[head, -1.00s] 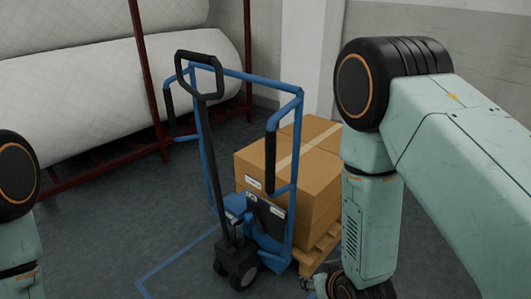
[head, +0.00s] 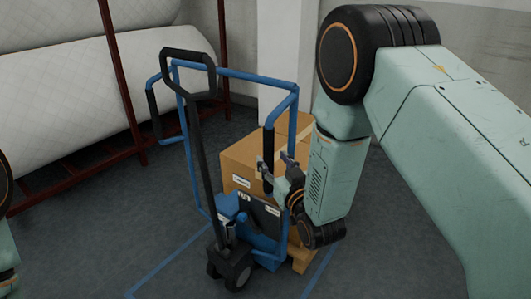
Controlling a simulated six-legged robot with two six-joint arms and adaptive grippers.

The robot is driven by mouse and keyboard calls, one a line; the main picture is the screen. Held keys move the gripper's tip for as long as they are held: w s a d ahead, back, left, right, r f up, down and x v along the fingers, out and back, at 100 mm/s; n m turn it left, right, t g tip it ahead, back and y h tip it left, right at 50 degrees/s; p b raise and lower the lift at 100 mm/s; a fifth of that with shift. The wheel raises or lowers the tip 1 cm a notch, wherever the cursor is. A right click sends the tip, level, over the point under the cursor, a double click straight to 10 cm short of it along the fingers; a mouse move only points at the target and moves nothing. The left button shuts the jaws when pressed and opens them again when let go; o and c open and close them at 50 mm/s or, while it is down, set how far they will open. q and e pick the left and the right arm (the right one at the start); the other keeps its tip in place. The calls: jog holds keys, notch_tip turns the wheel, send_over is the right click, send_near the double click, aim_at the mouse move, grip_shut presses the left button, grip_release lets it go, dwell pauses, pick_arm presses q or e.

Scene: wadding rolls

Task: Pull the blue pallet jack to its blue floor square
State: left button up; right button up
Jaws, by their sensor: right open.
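The blue pallet jack (head: 256,240) stands in the middle of the head view, with a black loop handle (head: 189,62) on a dark shaft and a blue tube frame with black grips at both sides. It carries cardboard boxes (head: 240,163) on a wooden pallet. Blue floor lines (head: 170,262) run on both sides of the jack's base; the rest of the square is hidden or out of view. My right gripper (head: 271,165) is open, at the right black grip of the frame; I cannot tell whether it touches it. My left gripper is not in view.
White wadding rolls (head: 65,100) lie on a dark red rack (head: 122,85) at the back left. A pale wall column (head: 285,60) stands behind the jack. The grey floor (head: 90,240) at the front left is clear.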

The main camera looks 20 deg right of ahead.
aim_at(272, 155)
jog(key=w, duration=0.3)
jog(key=shift+w+d, duration=0.15)
jog(key=shift+w, duration=0.1)
jog(key=shift+w+a, duration=0.2)
jog(key=shift+w, duration=0.55)
jog(key=shift+s, duration=0.1)
jog(key=shift+c, duration=0.3)
jog(key=shift+c, duration=0.8)
grip_shut()
jog(key=shift+f, duration=0.1)
